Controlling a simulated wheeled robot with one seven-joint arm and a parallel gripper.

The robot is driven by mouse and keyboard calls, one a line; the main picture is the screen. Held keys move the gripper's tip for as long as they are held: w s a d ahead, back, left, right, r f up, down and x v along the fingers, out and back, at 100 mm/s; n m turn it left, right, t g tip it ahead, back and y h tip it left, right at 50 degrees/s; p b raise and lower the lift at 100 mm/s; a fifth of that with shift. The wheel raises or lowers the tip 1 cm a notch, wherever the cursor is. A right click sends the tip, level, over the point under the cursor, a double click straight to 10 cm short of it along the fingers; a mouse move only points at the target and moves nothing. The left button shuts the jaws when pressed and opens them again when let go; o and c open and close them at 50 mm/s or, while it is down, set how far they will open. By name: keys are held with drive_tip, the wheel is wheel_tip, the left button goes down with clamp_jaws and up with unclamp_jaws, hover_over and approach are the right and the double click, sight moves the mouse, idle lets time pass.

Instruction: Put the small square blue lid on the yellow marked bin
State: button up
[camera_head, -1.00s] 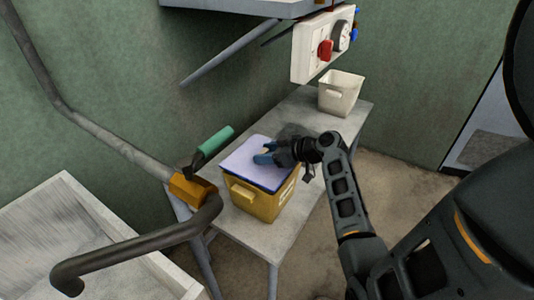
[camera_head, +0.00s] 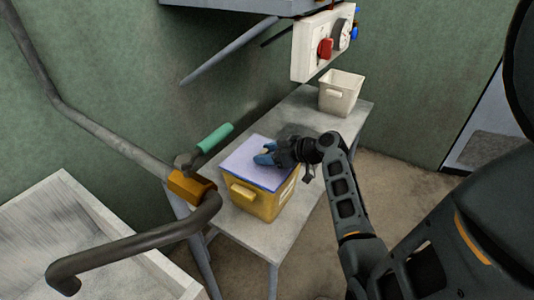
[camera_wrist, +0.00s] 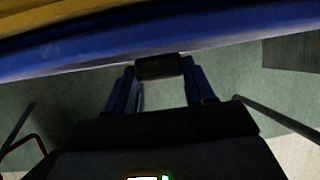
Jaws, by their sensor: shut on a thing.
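The square blue lid (camera_head: 250,165) looks pale violet-blue in the head view and lies flat over the top of the yellow bin (camera_head: 262,203). The bin stands on the grey bench and has a light label on its right side. My gripper (camera_head: 264,158) is over the lid's right part, shut on the lid's handle, which its fingers mostly hide. In the wrist view the lid's blue edge (camera_wrist: 120,55) crosses the top, with a yellow strip (camera_wrist: 60,18) above it. My gripper's blue fingers (camera_wrist: 160,85) show there on either side of a dark block.
A white bin (camera_head: 340,95) stands at the bench's far end, below a wall control box (camera_head: 322,45) with a red switch. A pipe valve with a green handle (camera_head: 215,138) is close to the bin's left. A pale sink (camera_head: 75,240) is at lower left. Bare bench (camera_head: 300,115) lies behind the bin.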

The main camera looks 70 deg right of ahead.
drive_tip(key=shift+f+b, duration=0.3)
drive_tip(key=shift+b, duration=0.05)
idle(0.4)
drive_tip(key=o, duration=1.3)
drive_tip(key=shift+v, duration=3.9)
drive_tip(key=shift+f, duration=0.1)
